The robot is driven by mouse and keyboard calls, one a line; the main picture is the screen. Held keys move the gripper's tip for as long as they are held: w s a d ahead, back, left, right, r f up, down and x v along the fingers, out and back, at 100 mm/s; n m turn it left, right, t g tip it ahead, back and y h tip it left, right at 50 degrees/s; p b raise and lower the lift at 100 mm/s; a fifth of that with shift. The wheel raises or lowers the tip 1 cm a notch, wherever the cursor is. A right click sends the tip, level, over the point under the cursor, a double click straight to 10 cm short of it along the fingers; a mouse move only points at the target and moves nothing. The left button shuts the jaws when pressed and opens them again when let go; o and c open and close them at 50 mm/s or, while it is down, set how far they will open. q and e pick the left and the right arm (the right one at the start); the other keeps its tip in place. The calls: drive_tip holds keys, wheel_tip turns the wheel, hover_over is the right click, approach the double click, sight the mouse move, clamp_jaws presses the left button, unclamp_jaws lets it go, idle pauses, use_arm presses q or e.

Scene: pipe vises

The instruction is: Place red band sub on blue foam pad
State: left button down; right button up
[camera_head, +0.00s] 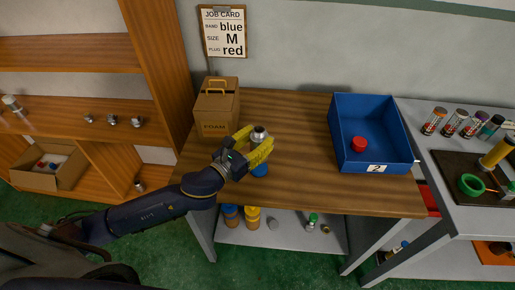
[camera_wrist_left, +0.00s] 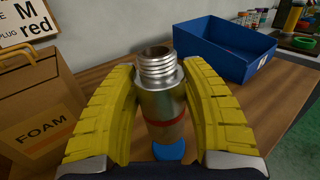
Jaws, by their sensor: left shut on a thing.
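The red band sub (camera_wrist_left: 166,110) is a silver metal cylinder with a threaded top and a red band, standing about upright in the left wrist view. My left gripper (camera_head: 248,151) is shut on it, with a yellow ridged finger on each side, over the front left of the wooden table. The sub's top (camera_head: 260,133) shows between the fingers in the head view. A blue rounded piece (camera_wrist_left: 171,151), which looks like the blue foam pad, shows right below the sub, also in the head view (camera_head: 260,171). I cannot tell whether they touch. My right gripper is not in view.
A cardboard FOAM box (camera_head: 215,112) stands at the table's back left. A blue bin (camera_head: 345,143) marked 2 with a red plug (camera_head: 358,145) stands at the right. The tabletop (camera_head: 300,150) between is clear. A job card (camera_head: 223,32) hangs behind.

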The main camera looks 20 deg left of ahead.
use_arm(q)
drive_tip(key=shift+f, duration=2.05)
drive_tip(key=shift+f, duration=0.1)
drive_tip(key=c, duration=0.7)
unclamp_jaws()
drive_tip(key=shift+f, duration=0.1)
drive_tip(key=shift+v, duration=5.95)
